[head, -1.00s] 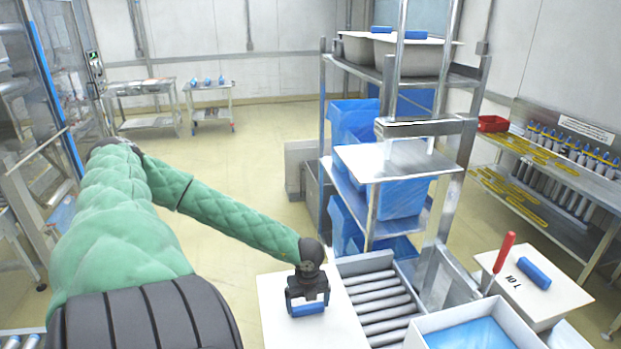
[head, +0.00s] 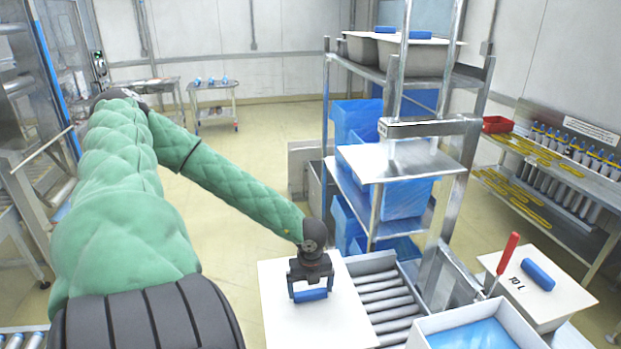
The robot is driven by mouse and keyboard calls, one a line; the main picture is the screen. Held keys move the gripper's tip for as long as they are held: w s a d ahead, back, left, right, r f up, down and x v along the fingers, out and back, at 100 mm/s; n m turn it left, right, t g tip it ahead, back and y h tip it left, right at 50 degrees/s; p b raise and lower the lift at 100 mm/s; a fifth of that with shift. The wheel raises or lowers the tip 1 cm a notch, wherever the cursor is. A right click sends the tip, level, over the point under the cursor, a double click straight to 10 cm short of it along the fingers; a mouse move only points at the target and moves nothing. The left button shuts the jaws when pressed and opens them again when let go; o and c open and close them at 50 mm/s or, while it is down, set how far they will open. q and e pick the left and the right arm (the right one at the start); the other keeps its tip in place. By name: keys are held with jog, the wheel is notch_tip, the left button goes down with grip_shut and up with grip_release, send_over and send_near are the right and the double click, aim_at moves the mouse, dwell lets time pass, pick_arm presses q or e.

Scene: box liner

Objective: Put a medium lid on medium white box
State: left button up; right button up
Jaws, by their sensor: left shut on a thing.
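My left gripper (head: 310,292) is shut on the blue handle of a flat white lid (head: 290,325). The lid is at the bottom middle of the head view, left of the roller conveyor. I cannot tell whether it hangs free or rests on something. A white box (head: 478,338) with a blue liner inside stands at the bottom right, open at the top. Another white lid (head: 572,294) with a blue handle and "10 L" lettering lies to its right. My right gripper does not show.
A roller conveyor (head: 388,303) runs beside the white box. A red-handled lever (head: 508,255) rises near the box's back right corner. A shelf with yellow and blue items (head: 560,165) is at far right.

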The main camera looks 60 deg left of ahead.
pick_arm(q)
jog(key=shift+r, duration=3.8)
notch_tip(320, 180, up, 14)
send_over(310, 292)
notch_tip(310, 292, up, 6)
jog(key=shift+f+b, duration=0.1)
jog(key=shift+b, duration=0.25)
